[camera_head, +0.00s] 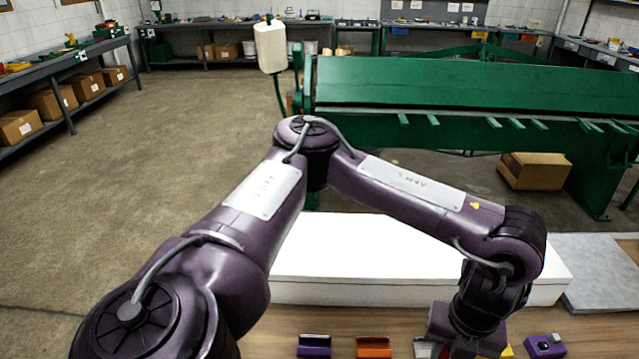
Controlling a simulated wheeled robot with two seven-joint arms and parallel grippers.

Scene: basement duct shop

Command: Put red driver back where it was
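My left arm reaches in from the left and bends down to the wooden bench at the lower right. Its gripper (462,346) is at the bottom edge, and its fingertips are not clearly visible, so I cannot tell whether it is open or shut. A small red patch (439,319) shows beside the gripper; I cannot tell whether it belongs to the red driver. No driver is clearly recognisable. A purple holder (314,345) and an orange holder (374,347) stand left of the gripper. Another purple holder (545,346) stands to its right. My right gripper is not in view.
A long white box (340,291) lies behind the holders, partly behind my arm. A grey slab (602,270) lies to its right. A large green machine (420,85) stands beyond the bench, with a cardboard box (535,170) on the floor below it. Open floor lies left.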

